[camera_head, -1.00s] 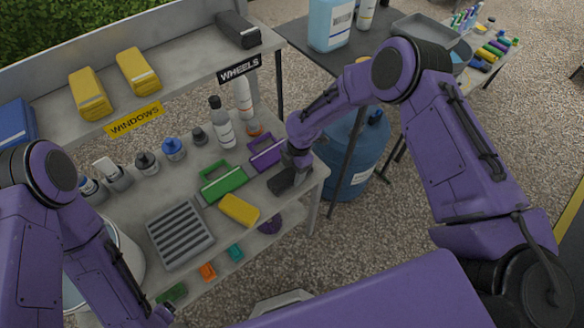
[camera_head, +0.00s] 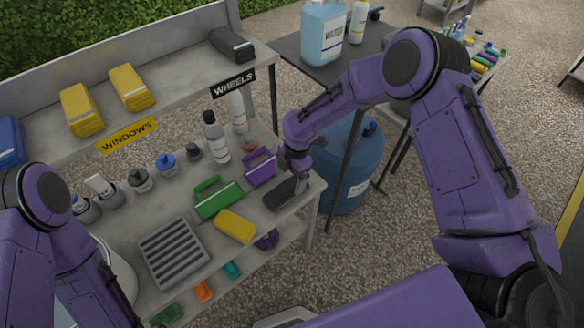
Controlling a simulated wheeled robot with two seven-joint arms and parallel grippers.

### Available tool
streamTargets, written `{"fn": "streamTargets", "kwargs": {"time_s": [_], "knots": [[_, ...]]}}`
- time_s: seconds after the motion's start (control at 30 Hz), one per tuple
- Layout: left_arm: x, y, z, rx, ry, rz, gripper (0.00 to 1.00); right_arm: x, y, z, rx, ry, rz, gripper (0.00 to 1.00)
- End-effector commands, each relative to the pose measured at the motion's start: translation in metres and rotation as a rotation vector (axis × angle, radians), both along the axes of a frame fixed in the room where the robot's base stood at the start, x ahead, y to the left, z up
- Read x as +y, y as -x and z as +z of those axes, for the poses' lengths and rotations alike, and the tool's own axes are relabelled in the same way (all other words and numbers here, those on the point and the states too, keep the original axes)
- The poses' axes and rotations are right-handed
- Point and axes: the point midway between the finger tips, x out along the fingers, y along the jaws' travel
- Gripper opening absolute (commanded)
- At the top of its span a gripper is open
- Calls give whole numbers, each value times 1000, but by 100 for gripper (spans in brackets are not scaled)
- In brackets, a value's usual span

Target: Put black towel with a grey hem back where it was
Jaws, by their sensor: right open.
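A folded black towel (camera_head: 279,196) lies on the lower shelf board at its right end, beside the purple-handled caddy (camera_head: 261,168). I cannot make out a grey hem on it. My right gripper (camera_head: 300,184) is open, just above and at the right end of this towel; whether it touches the towel is unclear. Another dark folded towel (camera_head: 231,43) lies on the upper shelf, above the WHEELS label (camera_head: 234,85). My left arm comes in at the lower left, and its gripper is out of view.
Yellow towels (camera_head: 82,110) lie on the upper shelf by the WINDOWS label (camera_head: 127,136). The lower board holds bottles (camera_head: 216,138), a green caddy (camera_head: 218,198), a yellow block (camera_head: 235,226) and a grey slatted tray (camera_head: 174,250). A blue drum (camera_head: 352,175) stands to the right.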

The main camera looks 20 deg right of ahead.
Motion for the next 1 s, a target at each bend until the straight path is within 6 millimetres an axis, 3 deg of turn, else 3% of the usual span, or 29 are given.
{"fn": "streamTargets", "kwargs": {"time_s": [0.03,0.2,0.33,1.0], "knots": [[0,0,-9,0,0,0,86,-3,-2,11,-6,-2,0,88],[0,0,-18,0,0,0,86,-10,-4,50,-4,-1,0,88],[0,0,-21,0,0,0,86,-14,-5,68,-1,0,1,88],[0,0,-20,0,0,0,86,-14,-5,75,1,-1,1,88]]}}
